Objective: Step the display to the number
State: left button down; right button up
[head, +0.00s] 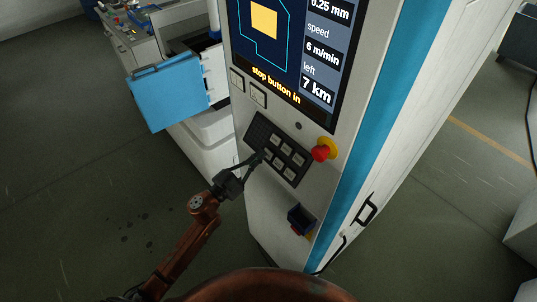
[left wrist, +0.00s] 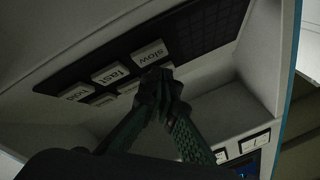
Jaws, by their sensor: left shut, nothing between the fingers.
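The display (head: 292,45) on the tall white cabinet shows 0.25 mm, speed 6 m/min and left 7 km, with "stop button in" in yellow along its bottom. Below it is the dark key panel (head: 290,177) with several pale keys. In the left wrist view, the slow key (left wrist: 149,53) and the fast key (left wrist: 110,73) are readable; other labels are partly hidden. My left gripper (head: 257,158) is shut and empty, its fingertips at the panel's lower left edge. In the left wrist view the fingertips (left wrist: 163,77) overlap the keys; I cannot tell whether they touch. My right gripper is out of view.
A red stop button (head: 321,153) with a yellow collar sits right of the keys. A small dark box (head: 300,218) juts from the cabinet below. A blue panel (head: 166,91) stands out at left. A black handle (head: 365,209) is on the cabinet side. Floor at left is clear.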

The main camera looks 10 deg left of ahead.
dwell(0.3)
pick_arm(q)
jog(key=shift+w+d+f, duration=0.25)
jog(key=shift+w, duration=0.05)
jog(key=shift+w+d+f, duration=0.15)
jog(key=shift+w+f, duration=0.05)
jog(key=shift+w, duration=0.05)
dwell(0.8)
dwell(0.3)
jog(key=shift+s+a+r+p, duration=0.4)
jog(key=shift+s+r+p, duration=0.05)
jog(key=shift+s, duration=0.1)
